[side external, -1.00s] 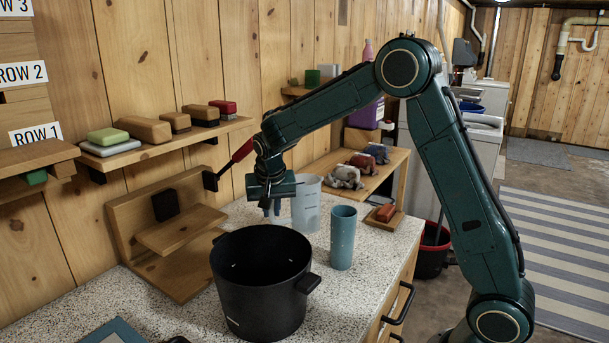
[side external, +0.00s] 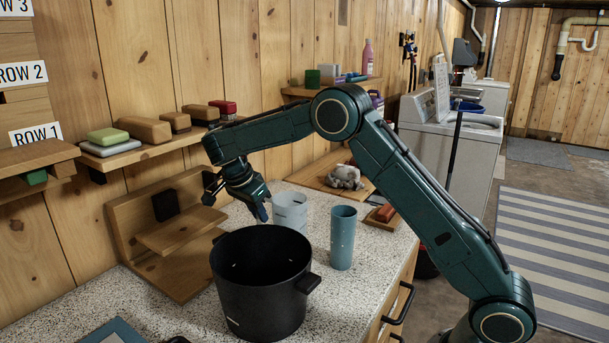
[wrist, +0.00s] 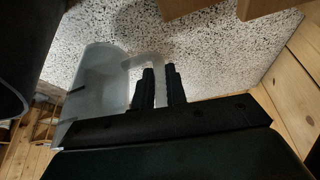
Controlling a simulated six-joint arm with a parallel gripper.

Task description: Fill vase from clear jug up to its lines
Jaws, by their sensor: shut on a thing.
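The clear jug (side external: 290,212) is behind the black pot in the side view, its base partly hidden. It also fills the left middle of the wrist view (wrist: 95,85). My gripper (side external: 262,213) points down at the jug's left side and is shut on the jug's handle (wrist: 148,62). I cannot tell whether the jug touches the counter. The blue cylindrical vase (side external: 343,240) stands upright on the counter, to the right of the jug and apart from it. Its inside and any fill lines cannot be made out. The water level in the jug is unclear.
A large black pot (side external: 261,285) stands in front of the jug. A wooden stand (side external: 165,245) is at the left against the wall. A small board with a reddish block (side external: 384,214) lies right of the vase. A grey lumpy object (side external: 345,177) sits on a wooden board behind.

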